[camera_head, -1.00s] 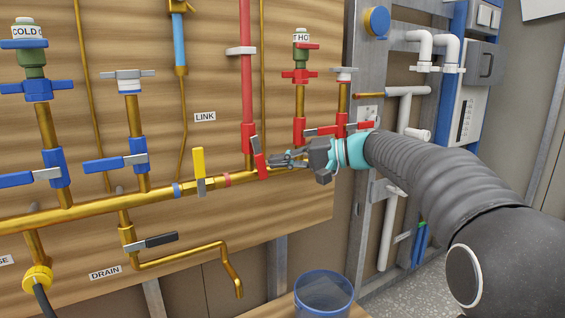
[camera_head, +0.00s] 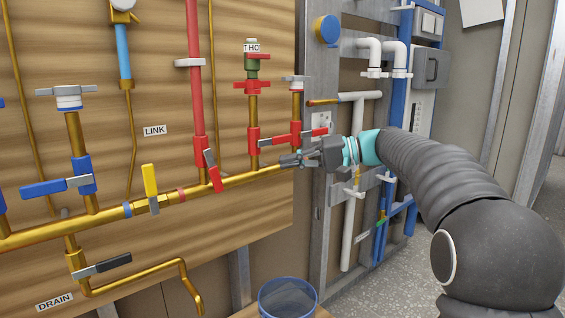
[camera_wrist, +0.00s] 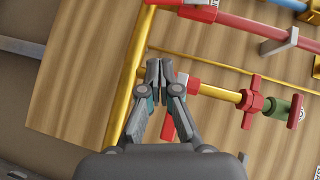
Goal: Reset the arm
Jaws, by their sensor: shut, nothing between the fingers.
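My gripper (camera_head: 284,160) is at the end of my arm, in front of the right end of the brass pipe manifold (camera_head: 110,214). In the wrist view my gripper (camera_wrist: 153,72) has its fingertips together with nothing between them. Behind it in that view run the brass pipe (camera_wrist: 127,95) and the wooden board (camera_wrist: 85,70). In the head view, red-handled valves (camera_head: 278,139) are just above and behind the gripper. A red lever (camera_head: 211,171) on the red pipe stands to its left. I cannot tell the exact gap to these parts.
A yellow-handled valve (camera_head: 150,182) and blue-handled valves (camera_head: 58,185) are further left. A blue-rimmed bucket (camera_head: 287,290) stands below. White pipes (camera_head: 350,220) and a grey metal frame (camera_head: 315,210) are to the right. Open floor (camera_head: 445,235) shows at far right.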

